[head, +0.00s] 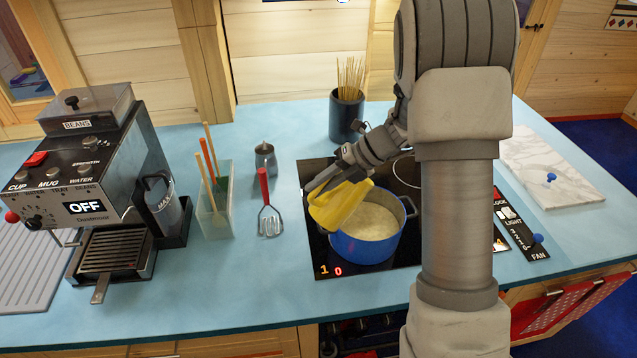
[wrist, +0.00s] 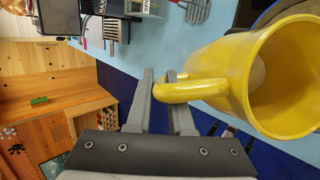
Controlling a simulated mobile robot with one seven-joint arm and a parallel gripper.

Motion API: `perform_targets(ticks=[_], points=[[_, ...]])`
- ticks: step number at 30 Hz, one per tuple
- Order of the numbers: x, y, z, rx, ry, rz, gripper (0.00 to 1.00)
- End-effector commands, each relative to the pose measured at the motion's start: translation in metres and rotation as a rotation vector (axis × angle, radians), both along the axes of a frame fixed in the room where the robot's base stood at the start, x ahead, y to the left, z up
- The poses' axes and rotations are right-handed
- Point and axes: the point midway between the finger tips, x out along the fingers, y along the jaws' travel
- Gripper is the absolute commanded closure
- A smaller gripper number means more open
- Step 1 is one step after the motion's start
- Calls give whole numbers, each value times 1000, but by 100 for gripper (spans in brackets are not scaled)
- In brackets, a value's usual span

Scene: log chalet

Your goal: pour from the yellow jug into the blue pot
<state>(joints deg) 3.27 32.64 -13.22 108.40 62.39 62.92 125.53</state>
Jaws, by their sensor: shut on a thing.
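The yellow jug (head: 341,204) is held tilted over the left side of the blue pot, in the head view. My gripper (head: 345,172) is shut on its handle; the wrist view shows my two fingers (wrist: 163,90) on either side of the handle and the jug (wrist: 235,82) with its open mouth towards the camera. The inside of the jug that shows looks empty. The blue pot (head: 366,250) stands on the black hob and holds a pale, whitish content. No stream between jug and pot can be made out. Part of the pot's left rim is hidden by the jug.
The black hob (head: 323,255) shows "1" and "0" at its front. A red-handled masher (head: 268,215), a clear utensil box (head: 217,215), a grey shaker (head: 264,160) and a coffee machine (head: 85,170) stand left. A dark spaghetti holder (head: 346,118) is behind. A marble board (head: 560,175) lies right.

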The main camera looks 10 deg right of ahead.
Motion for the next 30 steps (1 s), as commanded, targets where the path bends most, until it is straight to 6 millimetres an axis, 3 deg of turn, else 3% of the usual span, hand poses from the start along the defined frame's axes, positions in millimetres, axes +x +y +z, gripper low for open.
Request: perform_targets(ticks=[12,30], points=[[6,-16,0,266,95,-1,100],[15,-40,-10,526,189,-1,100]])
